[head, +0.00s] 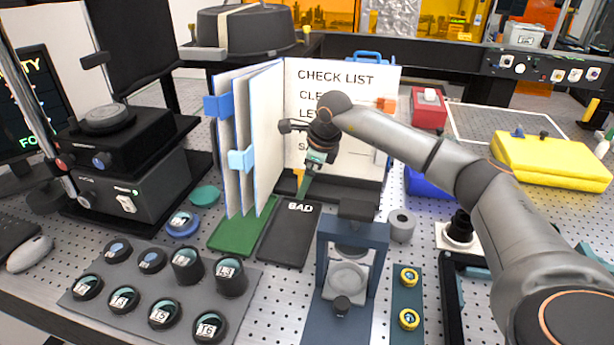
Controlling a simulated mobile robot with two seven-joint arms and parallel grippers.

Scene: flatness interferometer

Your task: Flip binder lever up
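The binder (257,125) stands open on the perforated bench, with upright pages, blue side tabs and a white page headed "CHECK LIST" (345,82). My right arm reaches in from the right across this page. Its gripper (307,188) points down in front of the lower page, close to the binder's inner fold. The wrist hides part of the text. I cannot make out whether the fingers touch anything or how far apart they are. A small dark part (290,126) shows left of the wrist; I cannot tell whether it is the binder lever. My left gripper is not in view.
A green pad (235,234) and a black "BAD" pad (288,236) lie before the binder. A tray (75,297) of several labelled round pieces is front left. A blue-grey fixture (324,262) stands front centre. A yellow case (555,160) sits right.

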